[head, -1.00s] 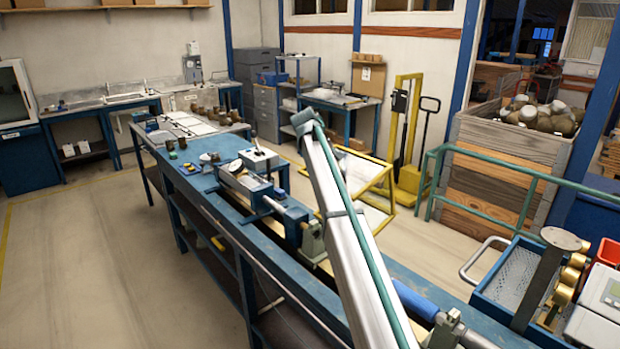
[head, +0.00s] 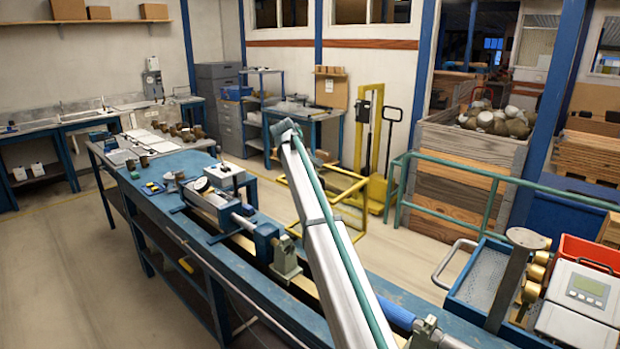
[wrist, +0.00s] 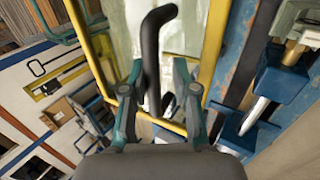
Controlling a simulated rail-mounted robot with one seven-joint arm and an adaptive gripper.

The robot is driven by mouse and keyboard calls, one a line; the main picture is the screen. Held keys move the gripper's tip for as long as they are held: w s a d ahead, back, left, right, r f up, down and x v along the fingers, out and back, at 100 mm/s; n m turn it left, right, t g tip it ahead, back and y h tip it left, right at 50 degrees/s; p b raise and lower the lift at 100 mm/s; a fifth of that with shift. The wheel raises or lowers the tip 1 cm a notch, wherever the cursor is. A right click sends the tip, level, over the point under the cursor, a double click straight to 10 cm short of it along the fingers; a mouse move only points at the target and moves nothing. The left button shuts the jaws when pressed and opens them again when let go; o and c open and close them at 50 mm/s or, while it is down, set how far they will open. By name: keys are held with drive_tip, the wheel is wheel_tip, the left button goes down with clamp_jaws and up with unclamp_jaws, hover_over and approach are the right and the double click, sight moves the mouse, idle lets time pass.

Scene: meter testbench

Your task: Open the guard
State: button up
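The guard (head: 352,189) is a yellow frame with a clear pane, on the far side of the blue bench in the head view; my arm hides part of it. In the wrist view the yellow frame (wrist: 212,50) and its pane fill the upper middle. A black curved handle (wrist: 151,60) rises in front of the pane. My gripper (wrist: 160,72) has its two teal fingers spread on either side of the handle, with gaps visible. I cannot tell whether either finger touches it. My gripper does not show clearly in the head view.
The blue bench (head: 180,215) carries a testing rig (head: 240,215). A yellow pallet truck (head: 375,150) and a green rail (head: 490,175) stand beyond it. A blue tray (head: 485,275) and a grey meter box (head: 585,293) are at the right. Floor at left is clear.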

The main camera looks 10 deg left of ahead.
drive_tip(key=shift+o, duration=0.4)
drive_tip(key=shift+a, duration=0.1)
drive_tip(key=v, duration=1.2)
